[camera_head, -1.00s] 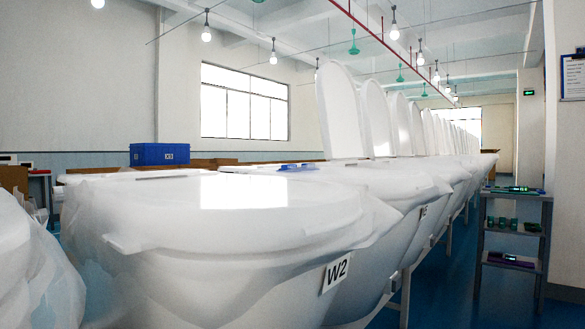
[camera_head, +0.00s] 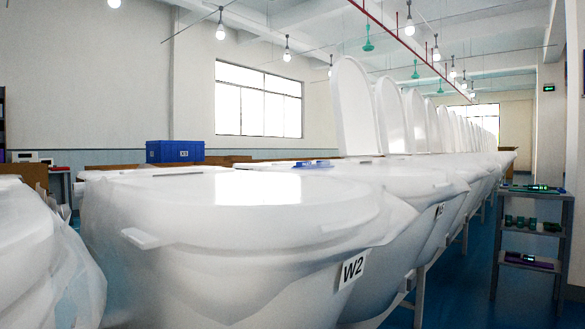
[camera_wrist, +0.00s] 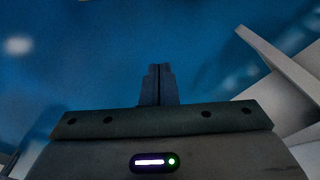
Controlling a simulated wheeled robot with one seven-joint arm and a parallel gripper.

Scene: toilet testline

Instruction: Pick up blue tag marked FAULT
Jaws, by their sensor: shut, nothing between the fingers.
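I cannot make out any tag that reads FAULT in either view. A small blue item (camera_head: 312,164) lies on top of a white toilet behind the nearest one; it is too small to read or to tell what it is. The nearest white toilet (camera_head: 250,240) has a white label (camera_head: 352,269) marked W2 on its side. My gripper (camera_wrist: 158,70) shows in the wrist view, shut and empty, with its fingers together above a blue floor. It does not show in the head view.
A long row of toilets, many with raised lids (camera_head: 356,105), runs to the back right. A blue crate (camera_head: 175,151) stands behind at left. A grey shelf trolley (camera_head: 535,194) with small devices stands at right. Blue floor (camera_head: 470,285) is clear between row and trolley.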

